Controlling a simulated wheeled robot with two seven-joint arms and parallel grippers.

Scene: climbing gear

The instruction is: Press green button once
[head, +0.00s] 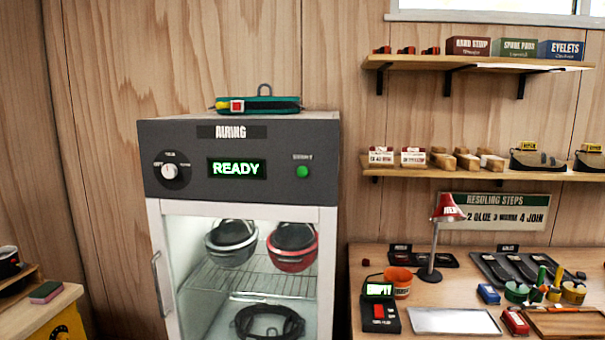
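The green button (302,172) is a small round button on the right of the dark front panel of a cabinet labelled "AIRING" (320,140). A lit display (237,169) in the middle of the panel reads "READY" in green. A dial with a white knob (170,171) is on the panel's left. Nothing touches or covers the button. Neither of my grippers shows in the head view.
The cabinet's glass door, with a handle (161,284) on its left, shows two helmet-like items on a wire rack (255,282). A green device (258,104) lies on top. A workbench (455,319) with a red lamp (447,209) and tools stands at right, below two shelves.

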